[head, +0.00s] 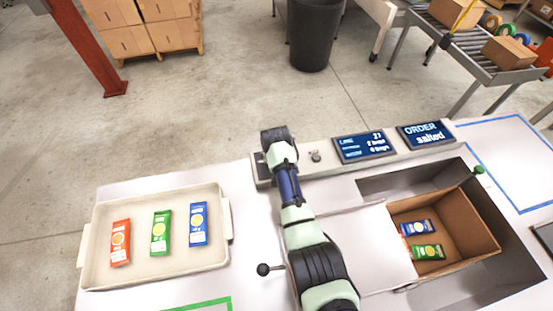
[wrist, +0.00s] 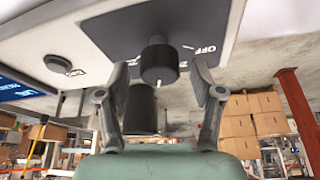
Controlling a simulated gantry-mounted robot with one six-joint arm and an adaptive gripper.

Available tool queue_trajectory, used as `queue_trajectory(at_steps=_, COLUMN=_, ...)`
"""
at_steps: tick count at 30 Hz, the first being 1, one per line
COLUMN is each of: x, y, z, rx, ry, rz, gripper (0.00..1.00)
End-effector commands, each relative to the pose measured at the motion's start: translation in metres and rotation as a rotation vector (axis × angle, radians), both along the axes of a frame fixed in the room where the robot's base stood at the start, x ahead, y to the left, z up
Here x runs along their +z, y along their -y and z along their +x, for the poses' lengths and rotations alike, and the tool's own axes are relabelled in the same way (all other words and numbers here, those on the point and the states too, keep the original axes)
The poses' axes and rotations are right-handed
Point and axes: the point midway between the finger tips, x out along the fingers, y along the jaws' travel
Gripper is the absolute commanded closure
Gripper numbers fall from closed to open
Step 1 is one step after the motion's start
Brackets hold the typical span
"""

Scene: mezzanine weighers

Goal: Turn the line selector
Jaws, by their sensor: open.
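The line selector (wrist: 159,64) is a black round knob with a white pointer mark, on a dark plate of the console in the wrist view. "OFF" is printed on the plate to its right; the other labels are mostly hidden. My gripper (wrist: 160,82) is open, with one finger on each side of the knob and a visible gap to each. In the head view my gripper (head: 276,145) is over the console's left end and hides the selector. The console (head: 322,168) carries a line display (head: 363,146) and an order display (head: 424,134) reading "salted".
A round button (head: 315,156) is right of my gripper. A tray (head: 102,218) with red, green and blue packets is at left. An open carton (head: 460,222) with blue and green packets sits in a recess at right. A dark bin (head: 314,35) stands on the floor behind.

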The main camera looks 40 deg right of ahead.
Motion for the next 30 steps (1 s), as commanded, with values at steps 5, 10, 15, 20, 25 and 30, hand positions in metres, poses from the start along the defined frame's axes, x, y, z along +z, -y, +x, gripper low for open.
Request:
queue_trajectory(at_steps=5, x=0.0008, y=0.0000, z=0.0000, rx=0.000, ry=0.000, rz=0.000, gripper=0.37)
queue_trajectory(at_steps=10, x=0.0007, y=-0.0001, z=-0.0001, rx=0.000, ry=0.000, rz=0.000, gripper=0.65)
queue_trajectory(at_steps=15, x=0.0008, y=-0.0001, z=-0.0002, rx=0.000, ry=0.000, rz=0.000, gripper=0.93)
queue_trajectory(at_steps=20, x=0.0011, y=-0.0002, z=-0.0002, rx=0.007, ry=0.000, rz=0.000, gripper=0.93)
queue_trajectory(at_steps=25, x=0.0020, y=0.0001, z=-0.0005, rx=0.047, ry=0.000, rz=0.001, gripper=0.93)
queue_trajectory(at_steps=30, x=0.0029, y=0.0012, z=-0.0012, rx=0.142, ry=0.000, rz=0.001, gripper=0.93)
